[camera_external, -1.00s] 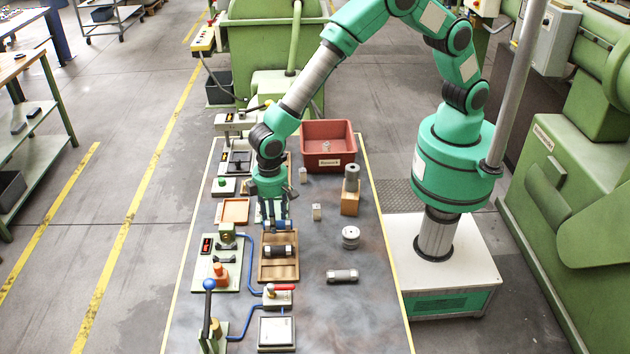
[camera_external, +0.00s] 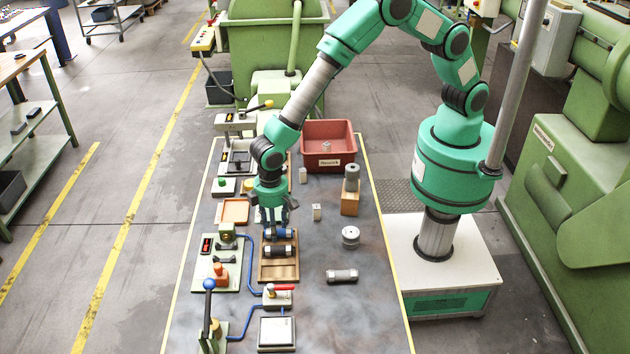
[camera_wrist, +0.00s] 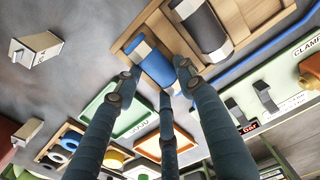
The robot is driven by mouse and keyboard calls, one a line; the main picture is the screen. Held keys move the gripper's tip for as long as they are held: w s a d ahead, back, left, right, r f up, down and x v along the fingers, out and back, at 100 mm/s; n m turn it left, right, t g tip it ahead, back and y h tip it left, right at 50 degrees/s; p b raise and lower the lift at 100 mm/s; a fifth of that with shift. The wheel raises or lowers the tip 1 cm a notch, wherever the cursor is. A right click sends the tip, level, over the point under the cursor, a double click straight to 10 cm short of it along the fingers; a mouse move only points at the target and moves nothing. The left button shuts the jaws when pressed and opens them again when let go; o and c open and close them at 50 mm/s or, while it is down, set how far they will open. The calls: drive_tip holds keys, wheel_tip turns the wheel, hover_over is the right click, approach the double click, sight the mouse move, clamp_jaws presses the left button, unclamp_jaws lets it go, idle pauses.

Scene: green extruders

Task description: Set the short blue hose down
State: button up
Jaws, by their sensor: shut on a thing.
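The short blue hose (camera_wrist: 154,65) has silver ends and sits between the fingers of my gripper (camera_wrist: 154,82) in the wrist view. My gripper (camera_external: 277,227) is shut on it, over the back part of the wooden tray (camera_external: 279,271) in the external view. In the wrist view the hose is at the tray's (camera_wrist: 243,36) end compartment, beside a black hose (camera_wrist: 204,28) with silver ends. Whether the blue hose touches the tray floor I cannot tell. My fingers hide part of it.
A grey hose (camera_external: 342,276) lies on the table right of the tray. A valve panel with blue piping (camera_external: 251,262) stands close on the left. An orange-rimmed tray (camera_external: 234,211) and a red bin (camera_external: 328,145) are farther back. The table right of the tray is mostly clear.

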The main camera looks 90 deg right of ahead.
drive_tip(key=o, duration=1.2)
drive_tip(key=shift+f, duration=0.1)
wheel_tip(320, 180, up, 12)
drive_tip(key=shift+r+p, duration=0.15)
drive_tip(key=shift+p, duration=1)
